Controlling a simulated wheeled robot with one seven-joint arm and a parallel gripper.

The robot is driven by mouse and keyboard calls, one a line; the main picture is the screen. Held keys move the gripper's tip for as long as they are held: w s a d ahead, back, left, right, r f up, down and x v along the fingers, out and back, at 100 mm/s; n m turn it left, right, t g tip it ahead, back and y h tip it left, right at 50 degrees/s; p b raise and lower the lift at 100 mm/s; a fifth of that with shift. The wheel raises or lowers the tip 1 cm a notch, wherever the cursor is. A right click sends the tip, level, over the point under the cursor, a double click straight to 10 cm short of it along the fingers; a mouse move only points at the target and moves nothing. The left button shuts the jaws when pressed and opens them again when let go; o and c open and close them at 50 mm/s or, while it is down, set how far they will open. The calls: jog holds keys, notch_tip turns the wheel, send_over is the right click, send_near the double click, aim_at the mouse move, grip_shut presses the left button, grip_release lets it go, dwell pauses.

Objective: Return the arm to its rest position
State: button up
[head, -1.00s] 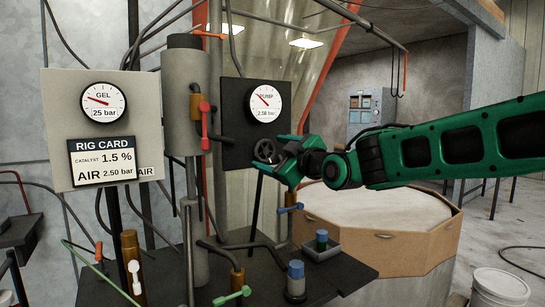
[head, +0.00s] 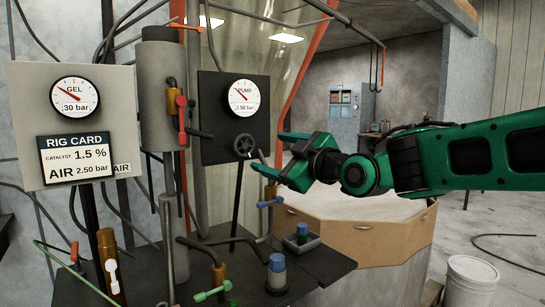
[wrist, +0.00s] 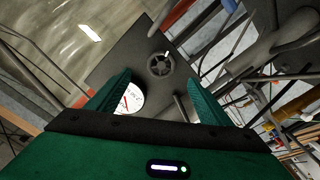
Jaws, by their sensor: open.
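My green gripper (head: 268,154) is open and empty in the head view, its fingers pointing left. It is just right of the dark pump panel and apart from its round black knob (head: 244,145). The pump gauge (head: 244,98) above the knob reads 2.50 bar. In the wrist view my two fingers (wrist: 165,92) stand wide apart. The knob (wrist: 160,65) lies beyond the fingertips, and part of the gauge (wrist: 130,98) shows beside the left finger. My arm stretches in from the right.
The gel gauge (head: 75,97) reads 30 bar above the rig card (head: 76,160). A red-handled valve (head: 181,115) is left of the pump panel. Below are a dark bench (head: 325,262) with cups and a wooden-sided mould (head: 370,240). A white bucket (head: 470,282) stands on the floor at right.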

jog(key=s+d+f+m+g+h, duration=0.2)
jog(key=s+d+f+m+h, duration=0.15)
jog(key=d+f, duration=0.45)
jog(key=s+d+f+m+g+h, duration=0.35)
jog(key=d+f, duration=0.35)
jog(key=d, duration=0.4)
jog(key=s+d+f+m+g+h, duration=0.1)
jog(key=s+d+f+m+h, duration=0.25)
jog(key=d+f, duration=0.45)
jog(key=s+d+f+m+g, duration=0.3)
jog(key=s, duration=0.6)
jog(key=s+d+f+m+g, duration=0.2)
jog(key=s+d+f+m, duration=0.1)
jog(key=s, duration=0.6)
jog(key=s+d+f+m+g, duration=0.3)
jog(key=s+m, duration=0.1)
jog(key=s, duration=0.5)
jog(key=shift+d+f+g+y, duration=0.2)
jog(key=shift+d+g+y, duration=0.1)
jog(key=shift+g+y, duration=0.05)
jog(key=shift+m, duration=0.25)
jog(key=shift+w+f, duration=0.25)
jog(key=shift+w, duration=0.4)
